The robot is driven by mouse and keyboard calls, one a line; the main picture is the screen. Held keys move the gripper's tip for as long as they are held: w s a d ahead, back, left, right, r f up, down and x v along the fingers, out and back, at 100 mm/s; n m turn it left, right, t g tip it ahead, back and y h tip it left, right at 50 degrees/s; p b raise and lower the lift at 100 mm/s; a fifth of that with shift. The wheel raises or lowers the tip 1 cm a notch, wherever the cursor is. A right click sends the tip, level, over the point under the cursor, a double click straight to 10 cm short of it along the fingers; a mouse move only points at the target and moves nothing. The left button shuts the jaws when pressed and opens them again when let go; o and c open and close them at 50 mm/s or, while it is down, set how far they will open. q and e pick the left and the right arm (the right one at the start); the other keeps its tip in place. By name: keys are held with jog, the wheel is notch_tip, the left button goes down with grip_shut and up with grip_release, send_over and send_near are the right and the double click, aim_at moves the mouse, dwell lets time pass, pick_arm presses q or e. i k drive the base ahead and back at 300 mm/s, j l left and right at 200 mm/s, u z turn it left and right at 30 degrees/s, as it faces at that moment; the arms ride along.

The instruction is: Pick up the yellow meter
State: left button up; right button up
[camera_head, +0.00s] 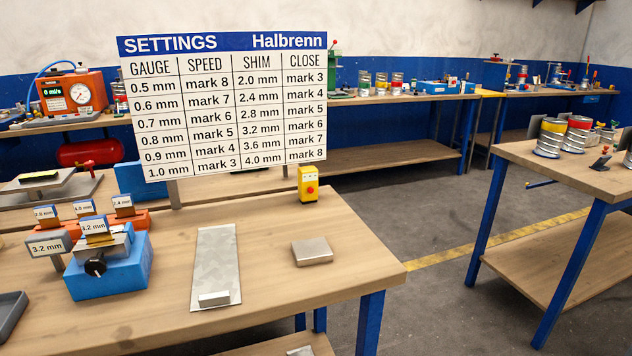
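A small yellow meter (308,184) with a red button on its front stands upright near the back right edge of the wooden table (340,235). Nothing touches it, and its front faces me. Neither of my grippers shows in the head view.
A settings board (225,108) stands left of the meter, partly behind it. A metal block (312,251) and a long metal plate (215,265) lie in front. A blue fixture (108,268) with labelled pieces is at left. Another bench (560,185) stands right, across a floor gap.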

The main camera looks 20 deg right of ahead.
aim_at(307, 176)
jog(key=i+l+u, duration=0.15)
jog(key=l, duration=1.05)
jog(key=l+u, duration=0.15)
jog(key=l, duration=1)
jog(key=i+l, duration=0.1)
jog(key=l, duration=0.3)
jog(key=l+u, duration=0.1)
jog(key=l, duration=0.3)
jog(key=i+l, duration=0.2)
jog(key=l, duration=0.2)
jog(key=i+l+u, duration=0.15)
jog(key=l, duration=0.2)
